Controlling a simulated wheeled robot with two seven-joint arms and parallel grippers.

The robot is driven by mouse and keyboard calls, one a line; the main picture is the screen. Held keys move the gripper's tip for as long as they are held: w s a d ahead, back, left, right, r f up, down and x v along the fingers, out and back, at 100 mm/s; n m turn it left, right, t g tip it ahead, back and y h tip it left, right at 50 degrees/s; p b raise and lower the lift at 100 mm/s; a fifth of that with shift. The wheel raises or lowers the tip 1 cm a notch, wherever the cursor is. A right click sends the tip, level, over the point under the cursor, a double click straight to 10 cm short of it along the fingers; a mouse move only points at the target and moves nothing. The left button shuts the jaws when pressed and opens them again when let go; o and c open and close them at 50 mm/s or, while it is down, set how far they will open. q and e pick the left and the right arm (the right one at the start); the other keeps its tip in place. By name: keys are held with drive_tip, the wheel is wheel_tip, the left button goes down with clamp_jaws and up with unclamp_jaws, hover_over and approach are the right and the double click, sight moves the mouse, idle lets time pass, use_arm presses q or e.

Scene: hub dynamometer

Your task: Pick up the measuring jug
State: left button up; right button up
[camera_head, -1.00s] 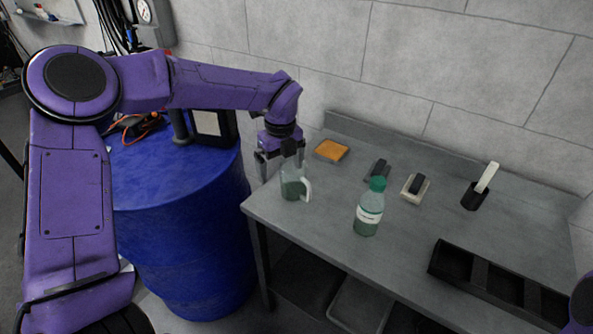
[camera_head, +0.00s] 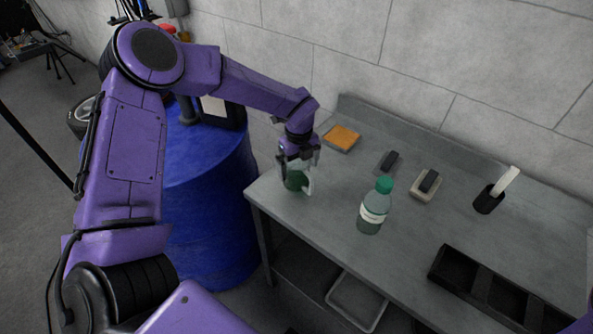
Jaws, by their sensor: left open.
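The measuring jug (camera_head: 293,181) is clear with green liquid and a pale handle on its right side. It stands upright on the grey table near the left front corner. My left gripper (camera_head: 299,163) points down over the jug. Its fingers are open and low around the upper part of the jug, which they partly hide. I cannot tell whether the fingers touch it. My right gripper is not in view; only a bit of purple shows at the right edge.
A green-capped bottle (camera_head: 374,208) stands to the right of the jug. Behind are an orange sponge-like block (camera_head: 341,137), two dark-topped blocks and a black holder (camera_head: 488,201). A black divided tray (camera_head: 497,291) lies front right. A blue drum (camera_head: 208,215) stands left of the table.

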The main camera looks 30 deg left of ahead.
use_arm(q)
drive_tip(key=shift+w+d+f, duration=0.1)
drive_tip(key=shift+w+f, duration=0.15)
drive_tip(key=shift+f, duration=0.1)
drive_tip(key=shift+s+r, duration=0.15)
drive_tip(key=c, duration=0.9)
drive_tip(key=shift+s, duration=0.1)
drive_tip(key=shift+r, duration=0.75)
drive_tip(key=shift+s+d+r+b, duration=0.95)
drive_tip(key=shift+s+d+r, duration=0.6)
drive_tip(key=shift+s+r, duration=0.3)
drive_tip(key=shift+s+d+r+b, duration=1)
drive_tip(key=shift+s+d+r, duration=0.55)
drive_tip(key=shift+r, duration=0.4)
drive_tip(key=shift+s+d+r+b, duration=0.95)
drive_tip(key=shift+s+d+r, duration=0.55)
drive_tip(key=shift+s+r, duration=0.35)
